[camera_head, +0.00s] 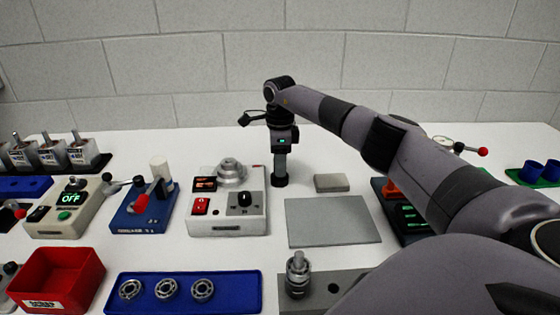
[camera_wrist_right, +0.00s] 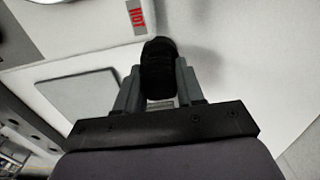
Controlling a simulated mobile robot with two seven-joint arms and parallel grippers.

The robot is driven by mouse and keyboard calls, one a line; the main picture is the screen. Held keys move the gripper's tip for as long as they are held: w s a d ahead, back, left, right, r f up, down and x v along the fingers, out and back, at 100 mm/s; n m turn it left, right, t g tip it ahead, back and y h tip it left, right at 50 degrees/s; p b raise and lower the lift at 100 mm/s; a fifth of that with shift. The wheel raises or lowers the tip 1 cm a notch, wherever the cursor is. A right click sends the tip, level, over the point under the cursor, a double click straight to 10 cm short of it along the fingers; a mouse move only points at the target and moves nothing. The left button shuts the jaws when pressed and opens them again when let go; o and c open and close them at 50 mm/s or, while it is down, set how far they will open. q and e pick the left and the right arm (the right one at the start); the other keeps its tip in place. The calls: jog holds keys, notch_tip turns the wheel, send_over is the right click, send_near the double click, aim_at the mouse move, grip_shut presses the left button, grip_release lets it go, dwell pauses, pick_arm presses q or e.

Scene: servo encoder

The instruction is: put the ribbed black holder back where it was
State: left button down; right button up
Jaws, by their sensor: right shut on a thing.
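The ribbed black holder (camera_wrist_right: 159,66) is between the two fingers of my right gripper in the right wrist view. In the head view the right gripper (camera_head: 279,172) points straight down, shut on the holder (camera_head: 279,182), whose dark lower end shows below the fingers. It is behind the flat grey plate, between the white control box and a small grey block. The holder looks upright, at or just above the white table; I cannot tell whether it touches. My left gripper is not in view.
The white control box (camera_head: 227,215) stands close on the left. The small grey block (camera_head: 331,183) is close on the right. The flat grey plate (camera_head: 333,222) lies in front. A blue bearing tray (camera_head: 240,302) and red scrap bin (camera_head: 62,277) are nearer. My right arm covers the right side.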

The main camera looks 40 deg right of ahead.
jog(key=shift+r, duration=0.1)
jog(key=o, duration=1)
jog(key=shift+o, duration=0.2)
notch_tip(320, 180, up, 12)
jog(key=shift+b, duration=0.35)
